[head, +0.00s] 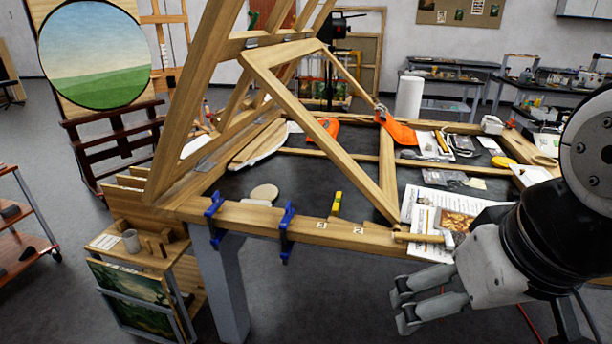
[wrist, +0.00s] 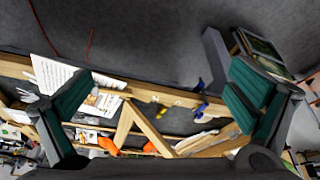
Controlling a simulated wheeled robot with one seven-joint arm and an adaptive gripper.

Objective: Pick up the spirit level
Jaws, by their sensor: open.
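Blue clamps (head: 287,228) grip the front beam left of the level. A large wooden A-shaped frame (head: 320,125) rises over the bench. A hammer (head: 422,238) and printed papers (head: 422,205) lie to the right. A round wooden disc (head: 264,192) lies behind. The floor in front is clear.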

